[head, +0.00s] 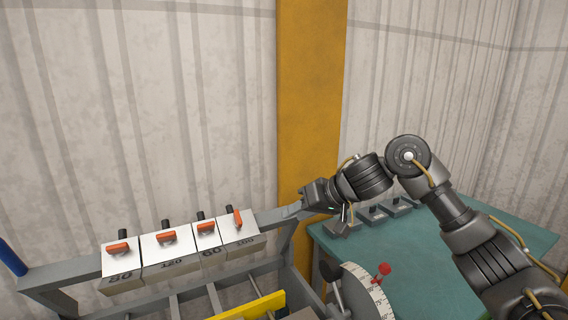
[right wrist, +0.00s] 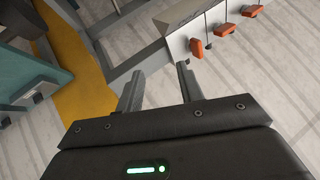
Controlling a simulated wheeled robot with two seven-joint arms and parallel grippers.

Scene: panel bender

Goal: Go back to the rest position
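My right gripper (head: 292,211) reaches in from the right, past the right end of the panel bender's grey beam (head: 281,213). In the right wrist view the two fingers of my right gripper (right wrist: 158,92) stand apart with nothing between them. The row of white numbered blocks with orange handles (head: 190,247) sits on the bender, left of the gripper; the nearest block also shows in the right wrist view (right wrist: 182,32), just beyond the fingers. My left gripper is in neither view.
A teal table (head: 430,275) stands at the right under my right arm, with grey blocks (head: 374,215) on it. A white dial (head: 366,291) and a red knob (head: 384,268) are at its front left. A yellow post (head: 311,90) and a pale wall (head: 180,100) stand behind.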

